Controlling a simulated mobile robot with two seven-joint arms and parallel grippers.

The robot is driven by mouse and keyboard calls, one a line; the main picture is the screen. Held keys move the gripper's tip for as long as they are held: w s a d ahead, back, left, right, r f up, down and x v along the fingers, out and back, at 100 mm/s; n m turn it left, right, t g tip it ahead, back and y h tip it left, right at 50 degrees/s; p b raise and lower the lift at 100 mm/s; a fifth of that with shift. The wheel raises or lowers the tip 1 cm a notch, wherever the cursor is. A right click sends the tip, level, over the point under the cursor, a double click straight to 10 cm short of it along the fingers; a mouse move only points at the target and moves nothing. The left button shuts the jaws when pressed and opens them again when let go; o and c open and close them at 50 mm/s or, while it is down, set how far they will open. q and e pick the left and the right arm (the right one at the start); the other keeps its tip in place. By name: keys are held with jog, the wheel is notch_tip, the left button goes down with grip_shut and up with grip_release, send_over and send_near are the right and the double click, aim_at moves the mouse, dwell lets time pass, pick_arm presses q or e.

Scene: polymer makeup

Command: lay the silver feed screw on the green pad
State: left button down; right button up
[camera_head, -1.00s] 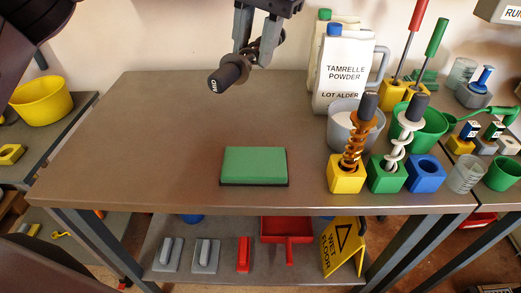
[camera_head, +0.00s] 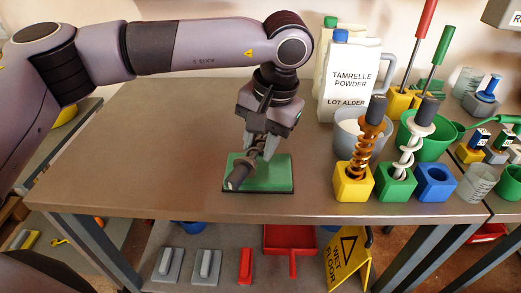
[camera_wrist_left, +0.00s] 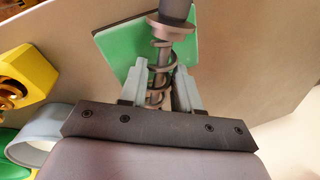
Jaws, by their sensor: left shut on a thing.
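The silver feed screw (camera_head: 248,168) has a dark grey handle end and a grey spiral. My left gripper (camera_head: 262,152) is shut on its spiral part, which also shows between the fingers in the left wrist view (camera_wrist_left: 160,68). The green pad (camera_head: 273,177) lies on the table, and the screw is over its left part, handle pointing to the front left. I cannot tell whether the screw touches the pad. In the left wrist view the pad (camera_wrist_left: 120,48) shows behind the screw. My right gripper is not in view.
An orange screw (camera_head: 366,145) stands in a yellow block (camera_head: 353,184) and a white screw (camera_head: 412,142) in a green block (camera_head: 396,186). The blue block (camera_head: 435,183) is empty. Powder jugs (camera_head: 350,78) stand behind. The table's left side (camera_head: 120,160) is clear.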

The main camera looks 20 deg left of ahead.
pick_arm(q)
notch_tip(320, 180, down, 2)
jog(key=shift+f, duration=0.1)
jog(key=shift+f, duration=0.2)
jog(key=c, duration=0.8)
grip_release()
jog(key=shift+r, duration=0.1)
jog(key=shift+r, duration=0.1)
